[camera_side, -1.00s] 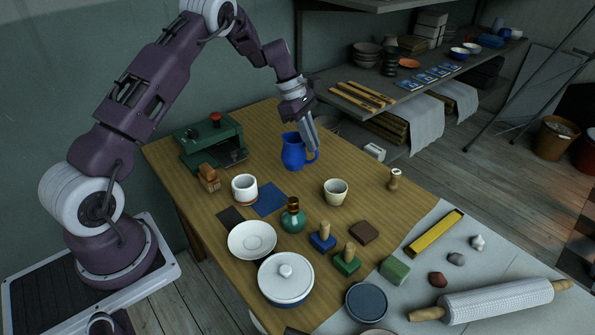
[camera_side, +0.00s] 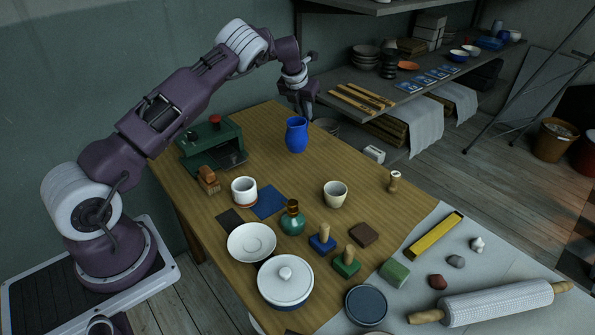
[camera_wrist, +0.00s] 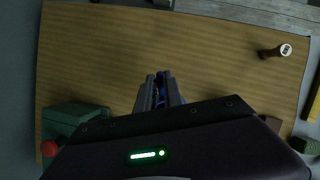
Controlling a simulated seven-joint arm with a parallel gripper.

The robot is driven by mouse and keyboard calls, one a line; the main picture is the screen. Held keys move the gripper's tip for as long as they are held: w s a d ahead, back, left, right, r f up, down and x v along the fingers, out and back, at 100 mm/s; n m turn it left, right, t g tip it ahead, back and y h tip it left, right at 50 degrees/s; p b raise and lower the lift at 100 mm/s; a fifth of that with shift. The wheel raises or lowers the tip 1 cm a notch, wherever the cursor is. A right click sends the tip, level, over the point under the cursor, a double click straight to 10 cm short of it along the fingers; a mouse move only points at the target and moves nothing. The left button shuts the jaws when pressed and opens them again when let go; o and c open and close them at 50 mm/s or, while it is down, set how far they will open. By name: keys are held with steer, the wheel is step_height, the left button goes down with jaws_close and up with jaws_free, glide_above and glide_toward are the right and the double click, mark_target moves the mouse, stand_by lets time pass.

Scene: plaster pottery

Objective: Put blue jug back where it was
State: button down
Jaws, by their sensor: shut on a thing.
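The blue jug (camera_side: 297,136) is upright near the far end of the wooden table, its handle turned out of sight behind it. My gripper (camera_side: 302,112) is just behind the jug in the side view, its fingers mostly hidden. In the wrist view my gripper's fingers (camera_wrist: 160,78) are close together, with a sliver of blue jug (camera_wrist: 161,98) between them. The gripper is shut on the jug, apparently at the handle side. I cannot tell whether the jug's base touches the table. A flat blue square (camera_side: 268,201) lies bare on the table.
A green machine (camera_side: 212,143) with a red knob stands left of the jug. A white mug (camera_side: 244,190), a cream cup (camera_side: 335,193) and a green bottle (camera_side: 292,218) stand nearer the camera. Bare wood lies between jug and cup.

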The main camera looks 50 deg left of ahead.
step_height(320, 180, down, 10)
stand_by(0.3)
steer(key=c, duration=1.5)
jaws_free()
